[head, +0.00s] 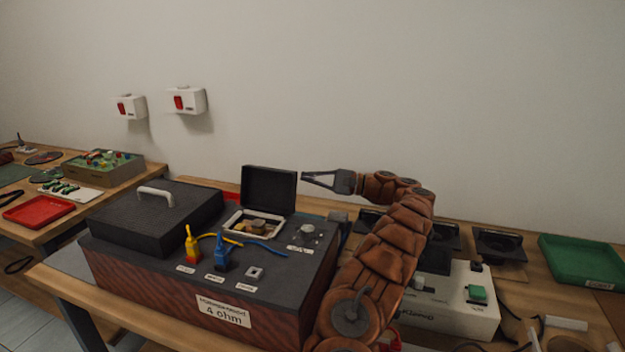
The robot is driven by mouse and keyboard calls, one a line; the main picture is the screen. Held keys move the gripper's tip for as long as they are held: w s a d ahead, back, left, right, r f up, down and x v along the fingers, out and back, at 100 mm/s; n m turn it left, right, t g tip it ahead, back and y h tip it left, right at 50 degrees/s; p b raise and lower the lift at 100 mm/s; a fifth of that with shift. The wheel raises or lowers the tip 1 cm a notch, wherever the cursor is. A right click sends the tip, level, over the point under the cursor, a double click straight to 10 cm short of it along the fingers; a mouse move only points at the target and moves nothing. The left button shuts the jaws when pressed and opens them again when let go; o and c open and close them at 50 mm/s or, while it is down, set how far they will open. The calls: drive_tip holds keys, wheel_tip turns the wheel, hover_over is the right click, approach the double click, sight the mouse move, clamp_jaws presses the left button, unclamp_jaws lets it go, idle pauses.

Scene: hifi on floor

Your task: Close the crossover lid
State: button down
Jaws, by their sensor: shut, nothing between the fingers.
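The crossover lid (269,190) is a dark square panel that stands open, nearly upright, at the back of a light-rimmed opening (236,222) in the top of a dark box. Small pale and brown parts show inside the opening. My gripper (306,179) is shut and empty. In the picture it is just right of the lid's upper right edge, pointing left. I cannot tell its depth relative to the lid, and no contact is clear.
The box (200,290), labelled 4 ohm, has yellow and blue plugs (192,244) with cables, a knob (308,229) and a handled dark cover (160,215) on top. Speakers (500,245), a white device (460,300) and a green tray (585,262) lie to the right.

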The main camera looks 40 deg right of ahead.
sight(271, 188)
drive_tip(key=w+a+r, duration=0.2)
drive_tip(key=w+a, duration=0.1)
drive_tip(key=a, duration=0.4)
drive_tip(key=shift+a+r, duration=0.2)
idle(0.4)
drive_tip(key=shift+a+r+n+b, duration=0.1)
drive_tip(key=shift+a+n+b, duration=0.2)
drive_tip(key=shift+b, duration=0.1)
